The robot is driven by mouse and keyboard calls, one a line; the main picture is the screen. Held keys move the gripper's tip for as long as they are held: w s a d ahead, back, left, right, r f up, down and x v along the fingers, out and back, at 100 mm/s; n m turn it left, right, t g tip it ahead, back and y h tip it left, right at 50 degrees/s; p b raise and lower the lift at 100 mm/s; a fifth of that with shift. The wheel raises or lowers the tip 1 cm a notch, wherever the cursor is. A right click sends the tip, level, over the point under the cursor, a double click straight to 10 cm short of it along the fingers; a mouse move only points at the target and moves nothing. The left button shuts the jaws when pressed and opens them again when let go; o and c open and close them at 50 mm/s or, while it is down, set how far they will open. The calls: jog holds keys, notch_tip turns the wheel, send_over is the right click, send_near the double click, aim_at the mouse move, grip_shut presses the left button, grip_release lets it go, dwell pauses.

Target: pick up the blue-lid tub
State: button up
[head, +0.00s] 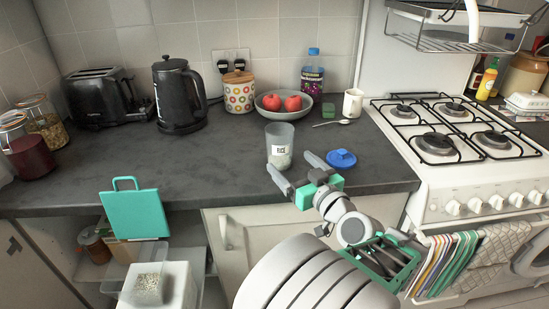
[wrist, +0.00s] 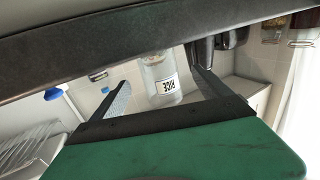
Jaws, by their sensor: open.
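A round blue lid (head: 341,158) lies low on the counter near its front edge, right of my gripper. It shows at the left in the wrist view (wrist: 53,94). I cannot tell whether a tub is under it. A tall translucent tub (head: 280,140) with a white label stands upright and open-topped, with pale contents at the bottom. In the wrist view the tub (wrist: 161,70) appears upside down, its label reading RICE, between the finger lines. My gripper (head: 295,169) is open and empty, its fingers pointing at this tub from the front right. I see no contact.
Behind stand a fruit bowl (head: 284,107), mug (head: 353,103), spoon (head: 331,122), canister (head: 239,93) and kettle (head: 178,97). The stove (head: 440,150) borders the right. The counter (head: 200,165) is clear left of the tub.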

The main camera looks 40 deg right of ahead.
aim_at(289, 154)
jog(key=w, duration=0.2)
jog(key=shift+w+a+r, duration=0.3)
jog(key=shift+w, duration=0.05)
jog(key=w+d, duration=0.1)
jog(key=w, duration=0.1)
jog(key=w+d+p, duration=0.1)
jog(key=d, duration=0.1)
jog(key=shift+w+d+f, duration=0.1)
jog(key=shift+w+f, duration=0.05)
jog(key=shift+w, duration=0.25)
jog(key=shift+w+a, duration=0.35)
jog(key=shift+c, duration=0.8)
jog(key=shift+d, duration=0.1)
jog(key=c, duration=0.3)
grip_shut()
